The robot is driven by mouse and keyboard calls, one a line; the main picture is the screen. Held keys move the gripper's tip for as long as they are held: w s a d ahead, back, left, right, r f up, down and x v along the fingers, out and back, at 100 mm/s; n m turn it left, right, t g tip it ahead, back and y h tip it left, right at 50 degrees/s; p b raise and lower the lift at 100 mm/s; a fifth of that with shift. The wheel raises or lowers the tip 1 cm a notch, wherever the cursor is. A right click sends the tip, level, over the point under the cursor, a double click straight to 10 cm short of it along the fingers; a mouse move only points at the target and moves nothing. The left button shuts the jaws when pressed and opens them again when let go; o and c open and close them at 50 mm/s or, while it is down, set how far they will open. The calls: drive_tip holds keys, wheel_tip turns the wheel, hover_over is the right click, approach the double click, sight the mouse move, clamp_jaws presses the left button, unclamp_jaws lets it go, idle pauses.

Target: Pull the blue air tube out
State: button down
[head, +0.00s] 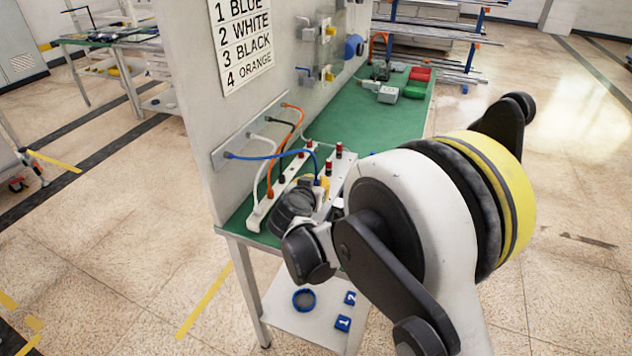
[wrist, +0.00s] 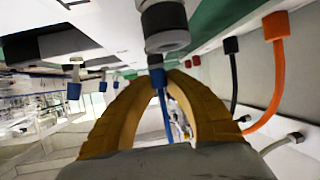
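The blue air tube (head: 262,156) arcs from the wall panel's lower plate over to my gripper (head: 322,187) in the head view. In the wrist view my gripper's yellow fingers (wrist: 160,78) come together at the tube's blue end collar (wrist: 157,80), one tip on each side. They appear shut on it. The blue tube (wrist: 166,122) runs through the gap between the fingers. The collar sits right against a grey and black cylindrical fitting (wrist: 165,25); whether it is seated in it cannot be told. My wrist hides part of the fitting block in the head view.
Orange (head: 298,120), white (head: 258,172) and black tubes run close beside the blue one to a white strip (head: 257,218). Red-topped fittings (head: 338,153) stand near my gripper. The upright panel (head: 215,110) bounds the left; the green bench top (head: 350,118) is mostly clear behind.

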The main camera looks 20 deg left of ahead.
drive_tip(key=c, duration=2.1)
unclamp_jaws()
clamp_jaws()
drive_tip(key=shift+r, duration=0.25)
drive_tip(key=shift+r+p, duration=0.35)
drive_tip(key=shift+r+p, duration=0.6)
drive_tip(key=shift+r, duration=0.4)
drive_tip(key=shift+r+p, duration=0.9)
drive_tip(key=shift+r, duration=0.75)
